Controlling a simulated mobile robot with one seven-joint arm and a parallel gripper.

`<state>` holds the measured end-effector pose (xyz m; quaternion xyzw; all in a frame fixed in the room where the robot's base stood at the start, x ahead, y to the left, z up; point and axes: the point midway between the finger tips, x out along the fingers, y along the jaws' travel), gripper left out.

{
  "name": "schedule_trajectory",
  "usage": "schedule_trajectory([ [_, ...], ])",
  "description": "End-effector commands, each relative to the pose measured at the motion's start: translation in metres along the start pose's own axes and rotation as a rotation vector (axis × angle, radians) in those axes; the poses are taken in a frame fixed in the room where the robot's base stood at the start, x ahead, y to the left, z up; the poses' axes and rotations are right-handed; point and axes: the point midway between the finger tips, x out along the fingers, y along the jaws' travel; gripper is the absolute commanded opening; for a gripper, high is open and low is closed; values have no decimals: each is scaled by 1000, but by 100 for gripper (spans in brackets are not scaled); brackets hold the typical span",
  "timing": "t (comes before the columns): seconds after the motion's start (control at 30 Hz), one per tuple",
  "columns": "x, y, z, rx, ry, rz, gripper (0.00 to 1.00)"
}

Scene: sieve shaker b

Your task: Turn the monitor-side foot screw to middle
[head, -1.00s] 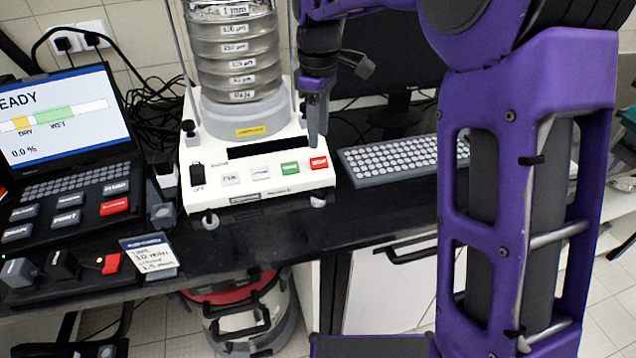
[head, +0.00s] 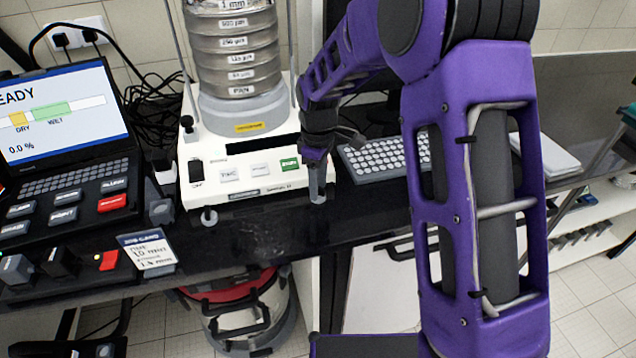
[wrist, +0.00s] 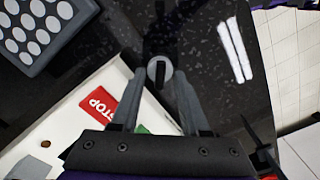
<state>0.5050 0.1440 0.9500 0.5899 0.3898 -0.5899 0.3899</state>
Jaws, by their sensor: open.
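The sieve shaker (head: 225,188) is a white box with a stack of steel sieves on it. Its right front foot screw, on the side of the keyboard and dark monitor, shows in the wrist view as a round grey knob (wrist: 159,70) with a black bar pointing along the picture's vertical. My gripper (head: 317,190) is open at this front right corner and hides that foot in the head view. In the wrist view my gripper (wrist: 156,77) has one finger on each side of the knob, with visible gaps. The left front foot (head: 209,216) is in view.
The keyboard (head: 385,158) lies to the right of the shaker. The red STOP button (wrist: 98,105) is close to a finger in the wrist view. A laptop-like unit (head: 65,130) and a card (head: 147,252) are at left. The black bench front is clear.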

Motion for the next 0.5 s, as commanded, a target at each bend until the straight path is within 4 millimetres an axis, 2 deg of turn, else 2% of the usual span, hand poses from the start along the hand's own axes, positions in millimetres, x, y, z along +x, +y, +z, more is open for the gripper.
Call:
schedule_trajectory([
  [0.17, 0, 0, 0, 0, 0, 0, 45],
  [0.27, 0, 0, 0, 0, 0, 0, 31],
  [0.43, 0, 0, 0, 0, 0, 0, 0],
  [0.5, 0, 0, 0, 0, 0, 0, 0],
])
